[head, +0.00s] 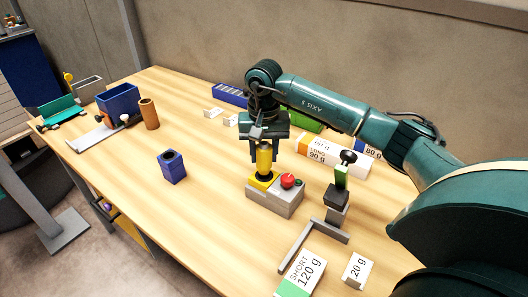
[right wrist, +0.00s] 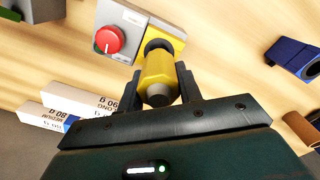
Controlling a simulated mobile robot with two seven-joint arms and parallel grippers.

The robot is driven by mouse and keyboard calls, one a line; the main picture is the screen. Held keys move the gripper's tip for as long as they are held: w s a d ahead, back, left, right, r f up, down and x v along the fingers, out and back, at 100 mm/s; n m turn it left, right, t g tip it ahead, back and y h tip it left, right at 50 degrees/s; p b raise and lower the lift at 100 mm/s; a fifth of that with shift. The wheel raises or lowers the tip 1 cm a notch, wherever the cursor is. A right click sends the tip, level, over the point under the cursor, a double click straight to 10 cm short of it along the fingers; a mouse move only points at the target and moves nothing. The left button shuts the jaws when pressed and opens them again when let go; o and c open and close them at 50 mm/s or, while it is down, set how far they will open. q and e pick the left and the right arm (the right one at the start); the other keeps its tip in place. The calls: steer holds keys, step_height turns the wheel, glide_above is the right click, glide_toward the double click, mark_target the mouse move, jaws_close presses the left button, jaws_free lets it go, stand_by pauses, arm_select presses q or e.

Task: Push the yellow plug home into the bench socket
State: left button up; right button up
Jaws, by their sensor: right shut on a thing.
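The yellow plug (head: 264,158) is upright between the fingers of my right gripper (head: 265,152), which is shut on it. In the right wrist view the plug (right wrist: 159,70) shows a grey end towards the camera, between the dark fingers of the gripper (right wrist: 158,88). The bench socket is the yellow part (head: 262,181) of a grey box with a red button; it also shows in the right wrist view (right wrist: 173,42). The plug is over the socket, with a dark ring at its lower end. I cannot tell how deep it sits. My left gripper is not in view.
The red button (head: 287,180) is close beside the socket. A blue block with a hole (head: 172,167) stands to the left. Bare table lies between block and socket.

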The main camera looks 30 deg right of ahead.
mark_target(264, 163)
arm_select(q)
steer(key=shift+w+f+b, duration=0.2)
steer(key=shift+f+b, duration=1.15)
steer(key=shift+b, duration=0.2)
arm_select(e)
steer(key=shift+f, duration=1.7)
steer(key=o, duration=1.3)
steer(key=shift+w+r, duration=0.1)
steer(key=shift+r, duration=0.6)
step_height(264, 163, up, 11)
steer(key=shift+f, duration=0.2)
steer(key=shift+r, duration=0.6)
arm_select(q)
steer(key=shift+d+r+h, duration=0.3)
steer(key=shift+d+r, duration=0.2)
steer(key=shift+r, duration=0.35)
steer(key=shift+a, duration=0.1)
